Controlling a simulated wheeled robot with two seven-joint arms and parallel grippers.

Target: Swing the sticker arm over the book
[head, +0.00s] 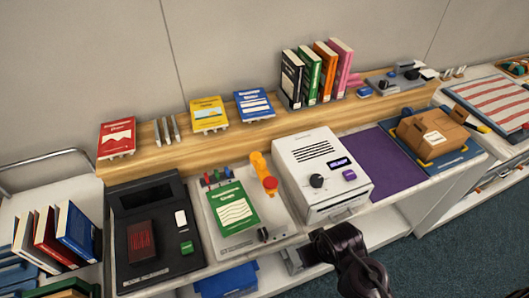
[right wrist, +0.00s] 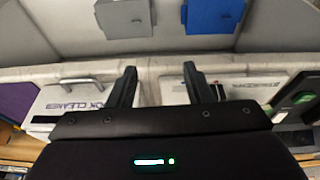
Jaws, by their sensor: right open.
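The green book (head: 232,207) lies face up on a pale station tray (head: 213,238) on the counter. The sticker arm (head: 259,165) is yellow-orange with a red round part (head: 270,184) at its near end. It stands at the back right of the tray, beside the book and not over it. My right gripper (head: 312,247) is low at the counter's front edge, in front of the white machine and to the right of the tray. In the right wrist view its fingers (right wrist: 160,72) are apart with nothing between them. My left gripper is not in view.
The white machine (head: 322,176) stands right of the tray and a black device (head: 153,240) left of it. Several books stand or lie on the wooden ledge (head: 180,154) behind. A purple mat (head: 384,163) and a cardboard box (head: 432,131) are farther right. A blue bin (head: 226,280) sits below.

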